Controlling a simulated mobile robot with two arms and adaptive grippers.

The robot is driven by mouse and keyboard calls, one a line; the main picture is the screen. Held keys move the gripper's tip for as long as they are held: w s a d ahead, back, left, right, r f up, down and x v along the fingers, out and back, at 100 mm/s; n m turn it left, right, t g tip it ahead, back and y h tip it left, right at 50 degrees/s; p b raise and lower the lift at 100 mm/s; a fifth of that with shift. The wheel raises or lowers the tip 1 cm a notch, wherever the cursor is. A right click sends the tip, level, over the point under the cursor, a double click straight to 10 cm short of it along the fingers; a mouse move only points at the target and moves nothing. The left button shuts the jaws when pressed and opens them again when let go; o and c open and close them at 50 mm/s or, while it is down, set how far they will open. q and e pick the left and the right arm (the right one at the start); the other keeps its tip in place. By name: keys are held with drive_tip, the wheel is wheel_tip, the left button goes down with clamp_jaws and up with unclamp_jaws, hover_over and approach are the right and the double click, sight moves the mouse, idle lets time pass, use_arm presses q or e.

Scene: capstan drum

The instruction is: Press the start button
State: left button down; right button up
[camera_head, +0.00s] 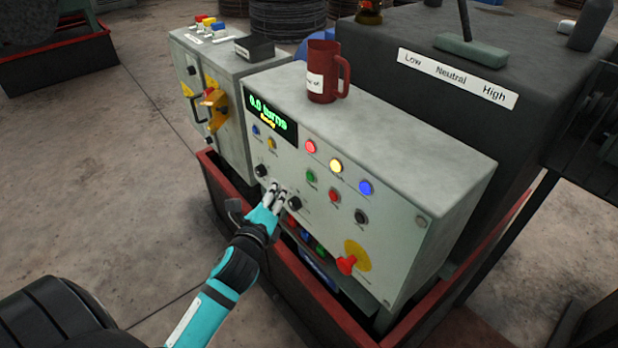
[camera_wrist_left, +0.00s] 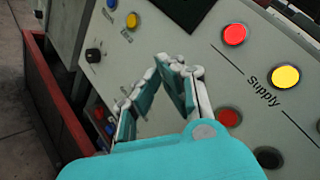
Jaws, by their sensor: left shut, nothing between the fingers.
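The grey control panel (camera_head: 385,195) carries several buttons, lamps and knobs. A green button (camera_head: 310,176) sits below a lit red lamp (camera_head: 311,146); its label is too small to read. My left gripper (camera_head: 274,190) is shut and empty, its fingertips in front of the panel, left of and below the green button. In the left wrist view the closed fingertips (camera_wrist_left: 172,66) point at the panel, and the green button does not show. I cannot tell whether the fingertips touch the panel. My right gripper is not in view.
A red mug (camera_head: 324,72) stands on the panel's top. Black knobs (camera_head: 261,171) flank the gripper. A red-and-yellow emergency-type knob (camera_head: 348,264) sticks out at lower right. A lever cabinet (camera_head: 218,95) stands left. A red frame (camera_head: 285,273) surrounds the base.

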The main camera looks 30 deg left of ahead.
sight(310, 176)
use_arm(q)
drive_tip(key=shift+w+d, duration=0.35)
drive_tip(key=shift+w, duration=0.5)
drive_tip(key=shift+w+d, duration=0.35)
drive_tip(key=shift+w, duration=0.45)
drive_tip(key=shift+w+d, duration=0.35)
drive_tip(key=shift+w, duration=0.5)
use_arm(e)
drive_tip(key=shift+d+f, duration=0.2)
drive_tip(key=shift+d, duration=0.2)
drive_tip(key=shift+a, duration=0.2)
use_arm(q)
drive_tip(key=shift+w+d, duration=0.15)
drive_tip(key=shift+w, duration=0.2)
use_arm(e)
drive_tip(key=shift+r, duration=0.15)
